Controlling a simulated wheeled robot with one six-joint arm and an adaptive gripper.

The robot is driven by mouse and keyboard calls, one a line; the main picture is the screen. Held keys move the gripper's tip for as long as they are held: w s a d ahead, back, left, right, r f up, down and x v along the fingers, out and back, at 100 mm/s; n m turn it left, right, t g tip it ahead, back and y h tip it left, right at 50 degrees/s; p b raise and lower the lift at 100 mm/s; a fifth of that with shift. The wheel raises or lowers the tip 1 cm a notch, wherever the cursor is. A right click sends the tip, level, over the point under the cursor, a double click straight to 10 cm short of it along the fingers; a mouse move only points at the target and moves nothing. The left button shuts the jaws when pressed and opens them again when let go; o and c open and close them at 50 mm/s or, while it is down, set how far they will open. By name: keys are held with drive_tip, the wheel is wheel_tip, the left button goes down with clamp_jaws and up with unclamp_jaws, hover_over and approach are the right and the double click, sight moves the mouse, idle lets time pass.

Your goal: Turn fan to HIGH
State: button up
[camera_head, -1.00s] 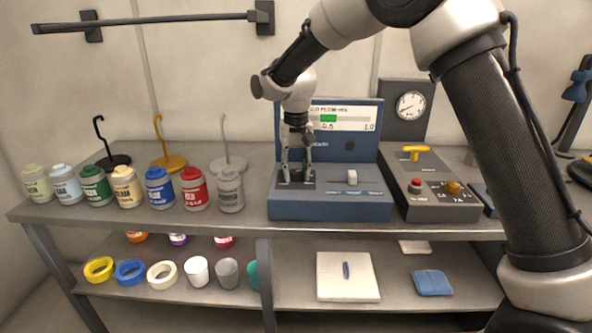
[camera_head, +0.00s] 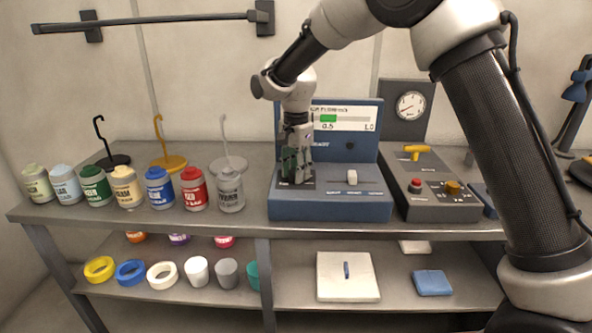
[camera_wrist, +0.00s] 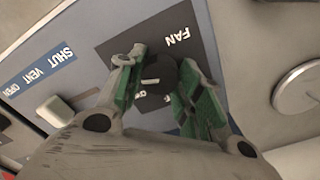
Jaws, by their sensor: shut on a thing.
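The blue console (camera_head: 330,208) stands on the bench with a black FAN plate at its left. A round black fan knob (camera_wrist: 158,76) with a light pointer mark sits on the plate (camera_wrist: 178,40) in the wrist view. My gripper (camera_head: 297,176) points down over that plate. In the wrist view my gripper (camera_wrist: 160,82) has its green-padded fingers closed on either side of the knob. The knob is hidden by the fingers in the head view. Much of the plate's lettering is covered, so the knob's setting cannot be read.
A white slider knob (camera_head: 352,177) beside SHUT, VENT, OPEN labels is right of my gripper. The console's display (camera_head: 341,118) stands behind. A grey box (camera_head: 425,200) with red and yellow controls is on the right. Several paint jars and hooked stands fill the left.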

drive_tip(key=shift+m, duration=1.1)
drive_tip(key=o, duration=1.1)
drive_tip(key=shift+c, duration=0.2)
drive_tip(key=shift+r, duration=0.1)
wheel_tip(320, 180, up, 12)
